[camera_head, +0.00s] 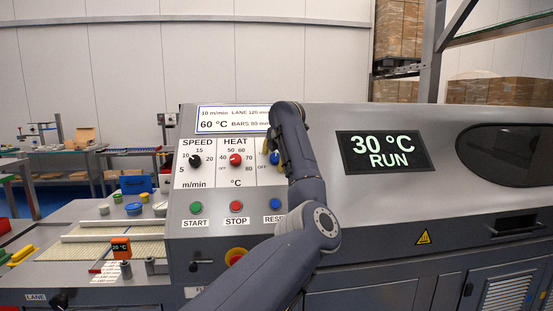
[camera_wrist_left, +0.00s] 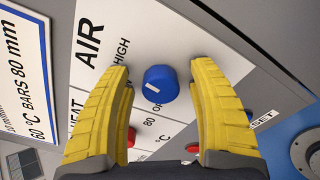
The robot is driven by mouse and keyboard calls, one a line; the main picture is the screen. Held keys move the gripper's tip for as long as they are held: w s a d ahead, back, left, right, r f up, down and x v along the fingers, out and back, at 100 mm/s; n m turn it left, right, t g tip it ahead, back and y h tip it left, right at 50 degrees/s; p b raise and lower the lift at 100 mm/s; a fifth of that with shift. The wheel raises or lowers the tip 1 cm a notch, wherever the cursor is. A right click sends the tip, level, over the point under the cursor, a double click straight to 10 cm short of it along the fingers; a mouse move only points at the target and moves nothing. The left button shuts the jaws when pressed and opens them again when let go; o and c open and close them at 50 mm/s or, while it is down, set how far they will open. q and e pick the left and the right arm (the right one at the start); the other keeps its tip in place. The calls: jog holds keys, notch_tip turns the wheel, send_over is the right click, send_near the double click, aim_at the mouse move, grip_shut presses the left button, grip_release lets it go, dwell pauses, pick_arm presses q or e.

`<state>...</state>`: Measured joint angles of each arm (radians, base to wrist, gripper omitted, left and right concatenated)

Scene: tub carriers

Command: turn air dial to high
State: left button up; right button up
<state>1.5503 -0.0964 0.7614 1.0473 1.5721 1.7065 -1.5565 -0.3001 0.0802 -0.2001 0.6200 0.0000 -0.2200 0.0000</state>
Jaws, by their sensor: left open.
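The blue air dial (camera_wrist_left: 160,84) sits on the white AIR panel (camera_wrist_left: 110,22) in the left wrist view. Its white mark is on the lower left of its face, while the word HIGH is up and left of the dial. My left gripper (camera_wrist_left: 160,75) is open, its yellow fingers on either side of the dial with visible gaps. In the head view, the dial (camera_head: 274,158) is partly hidden behind my left gripper (camera_head: 281,158), as is most of the AIR label. My right gripper is not in view.
The red heat dial (camera_head: 235,160) and black speed dial (camera_head: 195,161) are left of my gripper. The green start (camera_head: 196,207), red stop (camera_head: 236,206) and partly covered blue reset buttons lie below. A display (camera_head: 383,152) reads 30 °C RUN.

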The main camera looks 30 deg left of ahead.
pick_arm(q)
jog(key=v, duration=1.2)
dwell(0.3)
